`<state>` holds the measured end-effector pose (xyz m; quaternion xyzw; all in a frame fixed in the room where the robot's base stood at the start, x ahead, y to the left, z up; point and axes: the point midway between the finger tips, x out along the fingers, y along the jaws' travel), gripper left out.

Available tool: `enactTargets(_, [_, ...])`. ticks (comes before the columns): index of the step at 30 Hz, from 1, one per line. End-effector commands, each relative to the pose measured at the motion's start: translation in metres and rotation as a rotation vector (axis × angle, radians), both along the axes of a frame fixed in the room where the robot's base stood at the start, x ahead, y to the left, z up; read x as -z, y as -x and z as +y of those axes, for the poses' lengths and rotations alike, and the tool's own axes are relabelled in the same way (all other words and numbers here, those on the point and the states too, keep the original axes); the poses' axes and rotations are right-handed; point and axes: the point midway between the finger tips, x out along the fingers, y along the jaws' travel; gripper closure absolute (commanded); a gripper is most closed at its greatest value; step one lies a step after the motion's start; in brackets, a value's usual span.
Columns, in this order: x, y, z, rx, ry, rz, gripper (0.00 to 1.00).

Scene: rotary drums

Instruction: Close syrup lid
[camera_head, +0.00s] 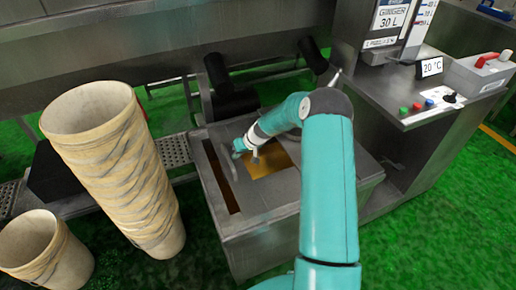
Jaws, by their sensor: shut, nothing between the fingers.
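The syrup tank is a grey metal box (258,243) in the middle of the view. Amber syrup (266,163) shows through an opening in its top. A darker brown strip of the opening (220,178) shows along the left side. A grey curved handle-like piece (227,162) lies at the opening, seemingly part of the lid; the lid's exact angle is hard to tell. My teal arm reaches in from the lower right. My gripper (245,152) is shut and empty, over the opening beside the handle-like piece. I cannot tell whether they touch. My arm hides part of the tank's top.
A tall stack of cream buckets (120,165) stands left of the tank, with a shorter bucket (45,250) at lower left. A control console (425,105) with coloured buttons stands at right. Black cylinders (232,95) are behind the tank. Green floor is free at lower right.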

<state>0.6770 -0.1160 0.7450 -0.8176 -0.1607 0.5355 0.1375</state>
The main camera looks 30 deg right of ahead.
Motion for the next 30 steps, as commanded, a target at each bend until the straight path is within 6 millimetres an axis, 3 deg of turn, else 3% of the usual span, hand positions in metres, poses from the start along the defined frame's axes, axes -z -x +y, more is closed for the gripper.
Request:
enactTargets(1, [0.000, 0.000, 0.018, -0.007, -0.001, 0.001, 1.00])
enactTargets(3, [0.000, -0.001, 0.035, -0.005, -0.002, 0.001, 1.00])
enactTargets(10, [0.000, -0.004, 0.073, -0.003, -0.001, 0.001, 1.00])
enactTargets(30, [0.000, -0.005, 0.090, -0.007, -0.007, 0.000, 1.00])
